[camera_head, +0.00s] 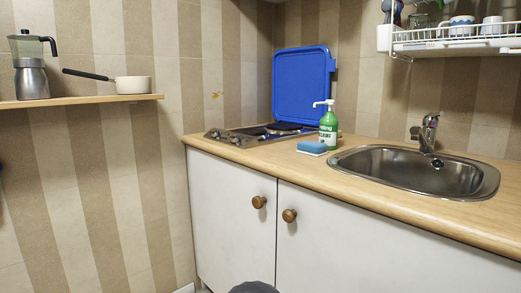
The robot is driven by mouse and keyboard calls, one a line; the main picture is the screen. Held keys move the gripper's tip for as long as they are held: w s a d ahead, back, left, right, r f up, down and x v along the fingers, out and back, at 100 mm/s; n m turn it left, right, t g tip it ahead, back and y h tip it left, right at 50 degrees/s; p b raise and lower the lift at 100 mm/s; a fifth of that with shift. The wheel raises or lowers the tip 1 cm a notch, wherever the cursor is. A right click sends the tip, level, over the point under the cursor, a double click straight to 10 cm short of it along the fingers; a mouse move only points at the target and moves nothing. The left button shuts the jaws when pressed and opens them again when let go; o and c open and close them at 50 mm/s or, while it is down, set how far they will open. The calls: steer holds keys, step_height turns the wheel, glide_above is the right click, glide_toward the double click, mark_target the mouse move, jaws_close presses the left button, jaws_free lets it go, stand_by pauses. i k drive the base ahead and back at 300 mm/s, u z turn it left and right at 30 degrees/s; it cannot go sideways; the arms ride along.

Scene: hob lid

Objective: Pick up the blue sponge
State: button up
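My gripper is not in view.
A hob (240,138) with its blue lid (303,85) raised is behind and left of the sponge. A steel sink (415,172) with a tap (429,132) is on the right. A dish rack (450,40) hangs above. White cupboard doors (235,220) are below the counter.

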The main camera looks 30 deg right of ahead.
mark_target(307, 148)
steer(key=u, duration=0.75)
steer(key=i, duration=2)
steer(key=z, duration=3.35)
